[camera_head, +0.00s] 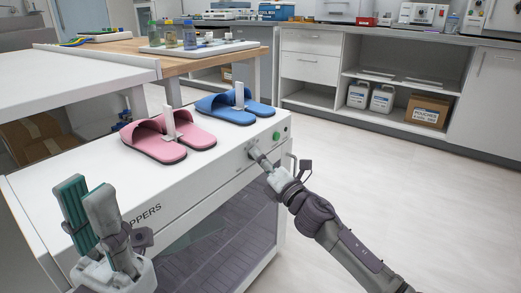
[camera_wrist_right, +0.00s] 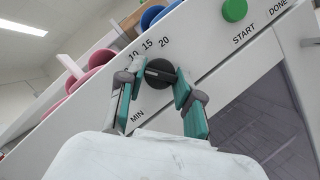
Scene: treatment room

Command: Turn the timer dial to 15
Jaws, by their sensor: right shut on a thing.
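The dark round timer dial (camera_wrist_right: 158,73) is on the white front panel of the slipper cabinet (camera_head: 215,165), below the printed numbers 10, 15 and 20 in the right wrist view. My right gripper (camera_head: 257,156) is at the panel; its teal-padded fingers (camera_wrist_right: 158,88) are shut on the dial, one on each side. The fingers cover part of the dial, and I cannot tell exactly which number it points to. My left gripper (camera_head: 88,190) is raised at the lower left, empty, its fingers apart, in front of the cabinet.
A green START button (camera_wrist_right: 234,10) is right of the dial; it also shows in the head view (camera_head: 276,136). Pink slippers (camera_head: 165,138) and blue slippers (camera_head: 235,107) stand on the cabinet top. A wooden table (camera_head: 130,50) is behind. Open floor (camera_head: 400,180) lies to the right.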

